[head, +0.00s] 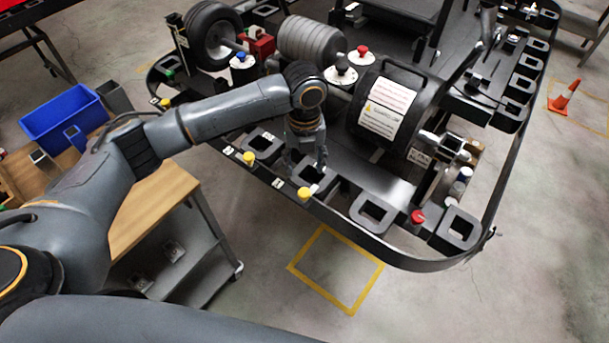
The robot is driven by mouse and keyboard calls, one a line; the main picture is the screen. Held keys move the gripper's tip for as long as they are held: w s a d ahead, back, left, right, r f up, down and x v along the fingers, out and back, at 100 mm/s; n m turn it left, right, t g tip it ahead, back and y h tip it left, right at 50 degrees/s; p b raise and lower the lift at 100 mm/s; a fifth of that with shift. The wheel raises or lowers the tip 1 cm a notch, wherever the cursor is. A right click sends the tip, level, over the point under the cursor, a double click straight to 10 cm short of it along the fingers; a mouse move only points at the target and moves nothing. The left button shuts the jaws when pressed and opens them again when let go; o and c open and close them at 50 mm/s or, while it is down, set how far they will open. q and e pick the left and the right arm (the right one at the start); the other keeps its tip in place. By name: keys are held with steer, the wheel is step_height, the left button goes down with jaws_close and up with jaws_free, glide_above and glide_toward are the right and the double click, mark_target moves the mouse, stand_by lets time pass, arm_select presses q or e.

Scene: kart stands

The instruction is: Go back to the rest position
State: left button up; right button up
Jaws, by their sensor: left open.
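My left arm reaches in from the left across the head view, over the near edge of the kart (390,248). My left gripper (308,165) points down at the kart's front edge, close to a black square socket (307,174). It is open, and I see nothing between its fingers. Part of the socket and of the kart frame is hidden behind the gripper. My right gripper is not in view; a dark grey link of mine crosses the bottom left.
A wooden-topped cart (150,207) with a blue bin (63,122) stands at the left. On the kart are a black cylinder (398,105), yellow caps (304,194) and a red cap (417,216). A yellow floor square (352,312) and orange cone (563,96) mark open floor.

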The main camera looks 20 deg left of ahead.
arm_select(q)
steer(key=shift+r, duration=0.85)
